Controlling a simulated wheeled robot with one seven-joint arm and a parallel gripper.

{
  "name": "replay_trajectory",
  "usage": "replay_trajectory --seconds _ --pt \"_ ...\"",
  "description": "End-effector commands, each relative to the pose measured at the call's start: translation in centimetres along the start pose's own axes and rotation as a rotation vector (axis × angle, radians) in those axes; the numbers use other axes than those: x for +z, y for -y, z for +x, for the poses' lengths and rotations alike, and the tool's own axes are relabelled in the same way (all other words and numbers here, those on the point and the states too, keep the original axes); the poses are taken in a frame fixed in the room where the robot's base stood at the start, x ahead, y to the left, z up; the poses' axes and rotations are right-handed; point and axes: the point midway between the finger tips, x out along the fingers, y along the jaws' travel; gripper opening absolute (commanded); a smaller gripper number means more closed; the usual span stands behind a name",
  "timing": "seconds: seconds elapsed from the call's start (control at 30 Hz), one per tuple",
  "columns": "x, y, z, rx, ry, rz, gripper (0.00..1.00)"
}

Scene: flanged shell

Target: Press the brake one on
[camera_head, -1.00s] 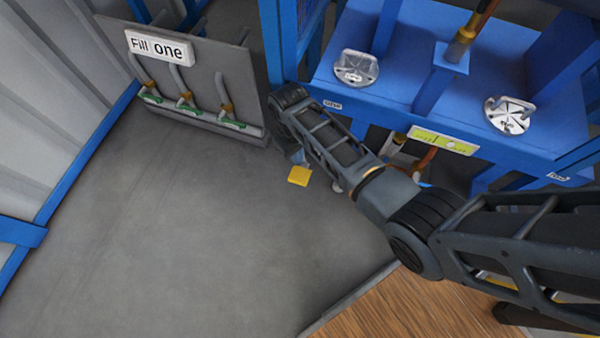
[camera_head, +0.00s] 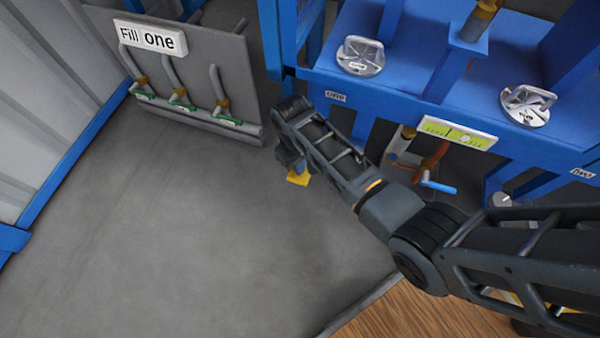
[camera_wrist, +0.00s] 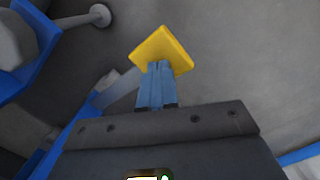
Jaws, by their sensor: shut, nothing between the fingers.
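A yellow square plate (camera_head: 297,178) shows low over the grey floor, just beyond the end of my arm. It also shows in the wrist view (camera_wrist: 161,47), right at the tips of my gripper (camera_wrist: 157,68). The blue fingers are together with nothing between them, and they overlap the plate's near edge. I cannot tell whether they touch it. In the head view my gripper (camera_head: 299,167) is mostly hidden by my own arm. A pale bar (camera_wrist: 118,88) runs from the blue frame towards the plate, partly hidden by my gripper. No brake label is readable.
A blue frame (camera_head: 400,98) with two round silver fittings (camera_head: 360,57) (camera_head: 527,105) stands at the right. A grey panel with a "Fill one" sign (camera_head: 151,37) and several hooked pipes stands at the back left. A blue-tipped lever (camera_head: 437,186) sits under the frame. The grey floor (camera_head: 190,230) is clear.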

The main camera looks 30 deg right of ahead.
Motion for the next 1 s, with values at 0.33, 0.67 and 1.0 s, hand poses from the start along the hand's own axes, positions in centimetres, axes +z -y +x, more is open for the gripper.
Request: replay_trajectory --seconds 0.33,0.67,1.0 --pt "-0.1 0.0 1.3 0.0 0.002 0.0 0.0" --pt "-0.4 0.0 4.4 0.0 0.001 0.0 0.0" --pt "-0.4 0.0 4.4 0.0 0.0 0.0 0.0"
